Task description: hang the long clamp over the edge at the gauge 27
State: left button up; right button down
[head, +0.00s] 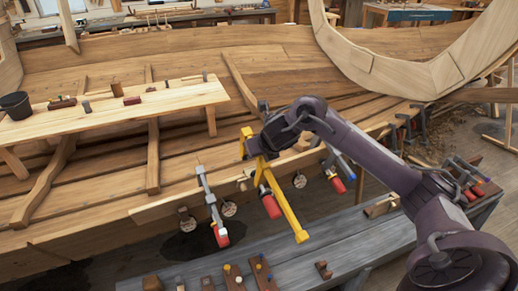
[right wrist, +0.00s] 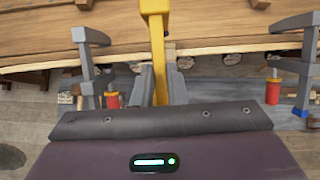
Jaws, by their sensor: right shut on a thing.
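The long clamp is a yellow bar clamp (head: 283,211), seen in the head view slanting down in front of the hull's plank edge (head: 165,203). My right gripper (head: 256,146) is shut on its upper part. In the right wrist view the yellow bar (right wrist: 158,45) stands between the two grey fingers (right wrist: 161,88). I cannot tell whether the clamp touches the edge. Round gauges hang below the edge, among them one left of the clamp (head: 229,208) and one right of it (head: 300,181). Their numbers are too small to read. My left gripper is not in view.
Grey clamps with red handles hang on the edge left (head: 209,200) and right (head: 340,165) of the yellow clamp. A grey bench (head: 300,266) with blocks and clamps runs below. A plank shelf (head: 160,103) with a black bucket (head: 15,105) stands at the left.

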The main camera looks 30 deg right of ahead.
aim_at(254, 173)
jog(key=shift+w+f+b, duration=0.2)
jog(key=shift+f+b, duration=0.1)
jog(key=shift+w+d+f+b, duration=0.1)
jog(key=shift+w+f+b, duration=0.1)
jog(key=shift+f+b, duration=0.3)
jog(key=shift+w+d+f+b, duration=0.1)
jog(key=shift+w+f+b, duration=0.05)
jog(key=shift+f+b, duration=0.35)
jog(key=shift+w+f+b, duration=0.25)
jog(key=shift+f+b, duration=0.3)
jog(key=shift+f, duration=0.15)
jog(key=w+f+b, duration=0.1)
jog(key=f+b, duration=0.1)
jog(key=w+f+b, duration=0.1)
jog(key=f+b, duration=0.2)
jog(key=w+f+b, duration=0.1)
jog(key=f+b, duration=0.2)
jog(key=shift+d+f, duration=0.15)
jog(key=shift+d, duration=0.25)
jog(key=shift+f, duration=0.1)
jog(key=shift+s+f, duration=0.15)
jog(key=shift+s, duration=0.05)
